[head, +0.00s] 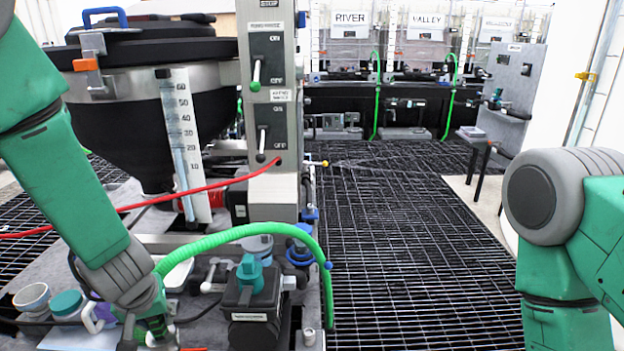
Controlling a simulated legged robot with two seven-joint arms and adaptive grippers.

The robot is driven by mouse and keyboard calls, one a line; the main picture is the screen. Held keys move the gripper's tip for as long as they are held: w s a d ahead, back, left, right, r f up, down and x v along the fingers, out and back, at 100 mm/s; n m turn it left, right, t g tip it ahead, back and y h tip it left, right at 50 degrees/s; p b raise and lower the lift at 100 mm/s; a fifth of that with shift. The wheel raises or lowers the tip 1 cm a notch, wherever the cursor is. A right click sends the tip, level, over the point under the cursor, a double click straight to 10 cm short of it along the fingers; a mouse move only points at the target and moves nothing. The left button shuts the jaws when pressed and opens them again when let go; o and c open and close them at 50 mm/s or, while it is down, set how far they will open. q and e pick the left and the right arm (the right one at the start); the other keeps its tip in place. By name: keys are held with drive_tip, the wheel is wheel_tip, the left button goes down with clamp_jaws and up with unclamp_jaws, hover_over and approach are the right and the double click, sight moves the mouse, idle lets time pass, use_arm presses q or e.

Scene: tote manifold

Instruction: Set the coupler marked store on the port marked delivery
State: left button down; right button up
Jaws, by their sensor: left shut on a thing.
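My left gripper (150,338) is at the bottom left, low over the grey deck beside the hopper. It is shut on the end of a green hose (235,233), which appears to be the coupler; the fingers and wrist hide most of it, and no "store" mark can be read. The hose arches right from behind my wrist and drops past the deck's right edge. A dark valve block (250,306) with a teal knob stands right of the gripper; its white label is too small to read. I cannot make out a port marked delivery. My right gripper is out of view.
A black hopper (130,125) with a graduated gauge and a switch column (270,120) stand behind the deck. A red cable (200,188) crosses in front. Several cups sit left of the gripper. Grating floor (420,240) is open to the right; tanks marked River and Valley stand behind.

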sight(159, 327)
use_arm(q)
drive_tip(key=s+d+r+m+h, duration=0.2)
drive_tip(key=s+d+r+m, duration=0.2)
drive_tip(key=s+r, duration=0.1)
drive_tip(key=s+d+f, duration=0.1)
drive_tip(key=s+f, duration=0.4)
drive_tip(key=shift+f+t, duration=0.15)
drive_tip(key=shift+t, duration=0.25)
drive_tip(key=shift+d, duration=0.1)
